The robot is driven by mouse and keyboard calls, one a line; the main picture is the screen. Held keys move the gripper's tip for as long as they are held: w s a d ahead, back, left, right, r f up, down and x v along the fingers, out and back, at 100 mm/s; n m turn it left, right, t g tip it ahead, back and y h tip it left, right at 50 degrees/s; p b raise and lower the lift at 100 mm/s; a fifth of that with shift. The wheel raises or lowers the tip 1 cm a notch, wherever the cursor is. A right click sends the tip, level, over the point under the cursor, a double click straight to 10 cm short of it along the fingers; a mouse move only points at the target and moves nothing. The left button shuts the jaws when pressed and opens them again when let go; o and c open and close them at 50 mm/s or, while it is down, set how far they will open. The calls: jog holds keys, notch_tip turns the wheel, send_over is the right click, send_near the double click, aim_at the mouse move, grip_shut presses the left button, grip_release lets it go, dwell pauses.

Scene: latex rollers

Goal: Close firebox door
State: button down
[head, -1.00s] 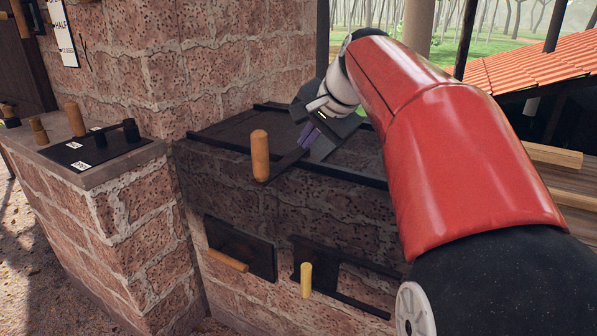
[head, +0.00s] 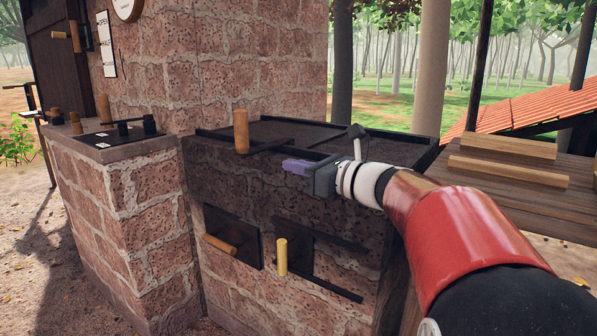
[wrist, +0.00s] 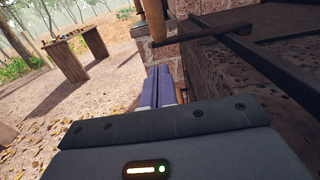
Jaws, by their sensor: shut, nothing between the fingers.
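The brick stove front holds two dark metal doors in the head view. The left door (head: 225,222) has a horizontal wooden handle (head: 220,244). The right door (head: 268,248) sits between slanting metal rails (head: 325,236) and has an upright yellow wooden handle (head: 282,257). I cannot tell for certain which one is the firebox door. My gripper (head: 294,167) is shut and empty, its purple fingers pointing left near the stove's top front edge, above both doors. The fingers also show in the wrist view (wrist: 162,88), where neither door is clearly visible.
An upright wooden handle (head: 241,131) on a dark bar stands at the stove top's front edge, left of my gripper; it also shows in the wrist view (wrist: 154,22). A brick ledge (head: 115,155) juts out at left. A wooden bench (head: 500,195) stands at right.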

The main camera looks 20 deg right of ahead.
aim_at(247, 155)
jog(key=x, duration=1)
jog(key=shift+w+a, duration=0.2)
jog(key=shift+w, duration=0.1)
jog(key=p+x, duration=0.1)
jog(key=x, duration=0.4)
jog(key=shift+w+a, duration=0.2)
jog(key=shift+w, duration=0.05)
jog(key=shift+f, duration=0.1)
